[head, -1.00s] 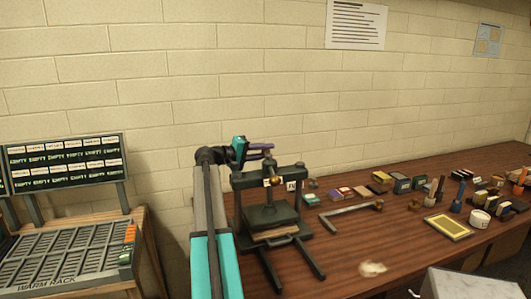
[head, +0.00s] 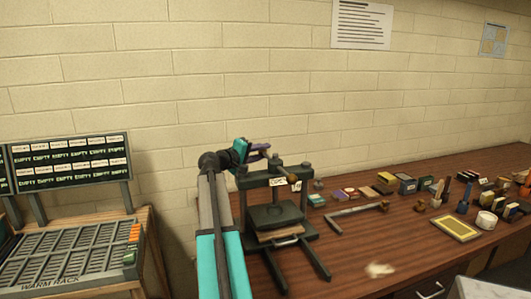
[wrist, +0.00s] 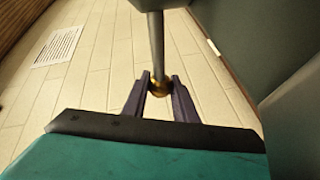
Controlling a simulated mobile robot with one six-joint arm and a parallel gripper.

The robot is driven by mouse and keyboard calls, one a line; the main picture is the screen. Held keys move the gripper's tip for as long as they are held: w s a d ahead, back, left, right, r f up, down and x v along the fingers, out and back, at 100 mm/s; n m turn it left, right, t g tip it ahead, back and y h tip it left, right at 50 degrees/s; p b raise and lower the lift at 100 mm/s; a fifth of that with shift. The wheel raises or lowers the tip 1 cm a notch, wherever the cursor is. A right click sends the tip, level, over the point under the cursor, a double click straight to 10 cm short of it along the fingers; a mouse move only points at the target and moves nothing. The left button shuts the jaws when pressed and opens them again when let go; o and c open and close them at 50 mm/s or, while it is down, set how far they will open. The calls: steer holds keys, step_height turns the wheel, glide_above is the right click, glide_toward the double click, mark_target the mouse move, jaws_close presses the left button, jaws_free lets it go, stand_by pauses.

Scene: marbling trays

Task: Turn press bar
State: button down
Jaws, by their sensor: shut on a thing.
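The dark green press (head: 272,216) stands on the left end of the wooden bench, with a flat board under its platen. My gripper (head: 262,149) is above the top beam of the press, at its back left. In the wrist view, my two purple fingers (wrist: 158,90) are shut on the brass ball end of the grey press bar (wrist: 156,45). The bar runs away from the ball toward the top of that view. In the head view the bar is mostly hidden or too small to make out.
An angled metal handle (head: 357,214) lies right of the press. Several small boxes, jars and bottles and a yellow-framed screen (head: 453,229) are further right. The warm rack (head: 75,258) stands at the left. A block wall is close behind the press.

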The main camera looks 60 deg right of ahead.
steer(key=c, duration=1.4)
jaws_free()
steer(key=shift+c, duration=0.2)
steer(key=shift+a, duration=0.1)
steer(key=b+v, duration=0.2)
steer(key=v, duration=1.1)
steer(key=shift+a, duration=0.3)
steer(key=shift+w, duration=0.1)
